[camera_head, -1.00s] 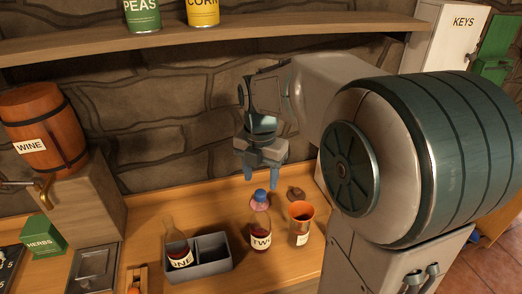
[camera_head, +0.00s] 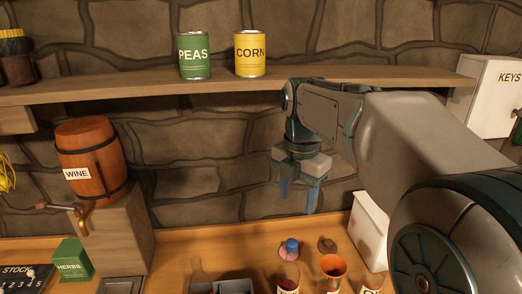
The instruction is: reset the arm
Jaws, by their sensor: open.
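My gripper (camera_head: 299,194) hangs from my arm with its fingers pointing down, apart and empty. It is in mid-air in front of the stone wall, below the shelf. A small blue-topped item (camera_head: 290,248) is just behind the bottle. My gripper touches none of them.
A shelf (camera_head: 150,86) above holds a peas can (camera_head: 194,56) and a corn can (camera_head: 250,54). A wine barrel (camera_head: 90,160) sits on a block at left, near a green herbs box (camera_head: 73,259). A grey crate (camera_head: 235,287) and a keys cabinet (camera_head: 492,95) also show.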

